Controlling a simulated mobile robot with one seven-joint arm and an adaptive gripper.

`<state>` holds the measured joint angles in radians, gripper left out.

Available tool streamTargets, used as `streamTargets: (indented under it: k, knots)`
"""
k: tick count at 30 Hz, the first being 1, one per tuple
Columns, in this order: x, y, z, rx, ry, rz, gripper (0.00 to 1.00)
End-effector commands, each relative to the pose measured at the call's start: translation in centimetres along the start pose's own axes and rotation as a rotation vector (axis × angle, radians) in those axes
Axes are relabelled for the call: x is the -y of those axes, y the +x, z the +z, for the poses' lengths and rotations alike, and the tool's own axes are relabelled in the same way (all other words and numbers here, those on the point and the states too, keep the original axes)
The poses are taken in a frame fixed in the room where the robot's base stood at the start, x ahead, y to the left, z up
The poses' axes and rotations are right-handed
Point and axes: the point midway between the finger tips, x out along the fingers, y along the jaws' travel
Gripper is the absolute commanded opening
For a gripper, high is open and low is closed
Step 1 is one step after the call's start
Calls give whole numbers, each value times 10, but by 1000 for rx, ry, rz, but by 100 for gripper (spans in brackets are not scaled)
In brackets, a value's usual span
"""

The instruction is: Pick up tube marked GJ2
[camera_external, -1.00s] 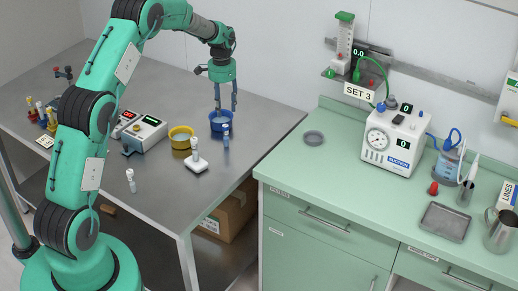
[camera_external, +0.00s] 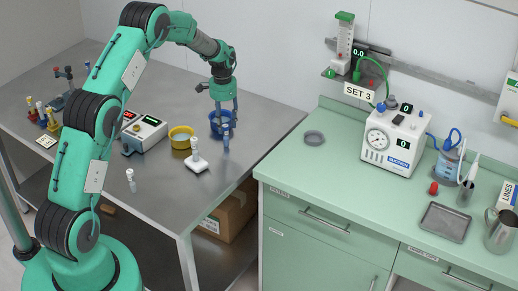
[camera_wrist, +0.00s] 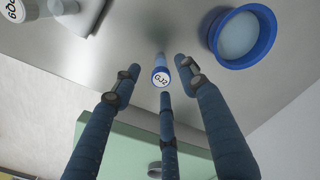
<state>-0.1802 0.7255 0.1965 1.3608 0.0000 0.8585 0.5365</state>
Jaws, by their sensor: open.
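The tube marked GJ2 (camera_wrist: 161,76) stands on the steel table, with its labelled white cap facing the wrist camera. In the external view the tube (camera_external: 226,142) is a small blue upright shape just right of the blue bowl (camera_external: 214,127). My gripper (camera_wrist: 160,78) is open, its blue fingers spread around the tube's cap with gaps visible. In the external view my gripper (camera_external: 226,113) points down just above the tube and partly covers the blue bowl. Whether any finger touches the tube cannot be told.
The blue bowl (camera_wrist: 268,40) is close beside the tube. A yellow bowl (camera_external: 181,143) and a display device (camera_external: 145,132) are farther left. The table's right part is clear.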

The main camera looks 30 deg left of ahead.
Motion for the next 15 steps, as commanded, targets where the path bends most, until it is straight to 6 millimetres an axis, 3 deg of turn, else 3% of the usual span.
streamTargets:
  k: [15]
  knots:
    - [0,48,-2,1,0,0,43]
